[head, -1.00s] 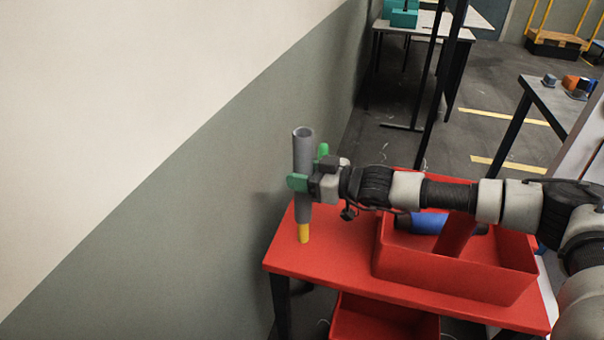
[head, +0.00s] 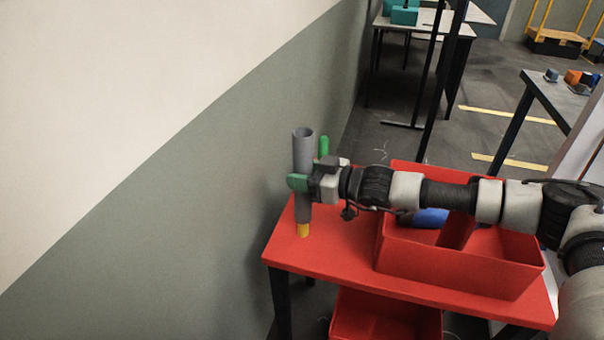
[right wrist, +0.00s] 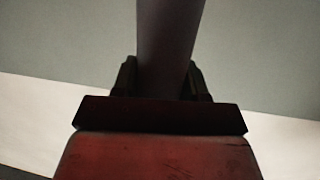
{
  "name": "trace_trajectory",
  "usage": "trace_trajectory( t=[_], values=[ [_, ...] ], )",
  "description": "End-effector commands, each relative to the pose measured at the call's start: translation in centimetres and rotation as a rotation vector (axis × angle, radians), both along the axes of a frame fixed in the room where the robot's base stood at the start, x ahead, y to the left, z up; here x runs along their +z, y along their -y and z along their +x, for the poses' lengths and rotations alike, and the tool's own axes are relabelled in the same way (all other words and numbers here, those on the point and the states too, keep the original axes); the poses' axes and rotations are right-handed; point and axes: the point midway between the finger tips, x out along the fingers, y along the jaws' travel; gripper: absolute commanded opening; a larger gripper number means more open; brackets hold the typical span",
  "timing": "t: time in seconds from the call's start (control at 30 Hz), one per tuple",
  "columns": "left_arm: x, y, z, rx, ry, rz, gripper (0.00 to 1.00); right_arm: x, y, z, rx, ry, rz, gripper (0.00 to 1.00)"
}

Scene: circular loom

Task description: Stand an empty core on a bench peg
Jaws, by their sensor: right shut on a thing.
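The empty core is a grey open-topped tube (head: 303,155), standing upright at the left end of the red bench (head: 330,262). My right gripper (head: 309,166) comes in from the right, with green fingers on either side of the core, shut on it. The yellow bench peg (head: 303,230) shows as a short stub in line below the core's lower end. The core appears to be around the peg's upper part; the inside is hidden. In the right wrist view the core (right wrist: 168,45) rises between the dark fingers. My left gripper is not in view.
A red divided bin (head: 440,275) with a blue roll (head: 431,218) stands on the bench under my right arm. Another red bin (head: 385,320) is below. The wall (head: 200,180) is close on the left. Tables stand farther back.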

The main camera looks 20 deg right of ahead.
Motion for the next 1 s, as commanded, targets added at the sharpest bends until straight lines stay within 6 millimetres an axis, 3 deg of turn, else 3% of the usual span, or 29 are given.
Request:
trace_trajectory(
  t=[0.37,0.63,1.0],
  values=[
    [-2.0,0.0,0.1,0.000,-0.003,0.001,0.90,-2.1,0.0,0.0,0.000,0.000,0.001,0.15],
    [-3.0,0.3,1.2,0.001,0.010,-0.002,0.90,-3.5,0.0,0.0,0.000,0.000,0.001,0.15],
    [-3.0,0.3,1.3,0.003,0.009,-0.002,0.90,-3.6,0.0,0.0,0.000,0.001,0.001,0.15]
  ],
)
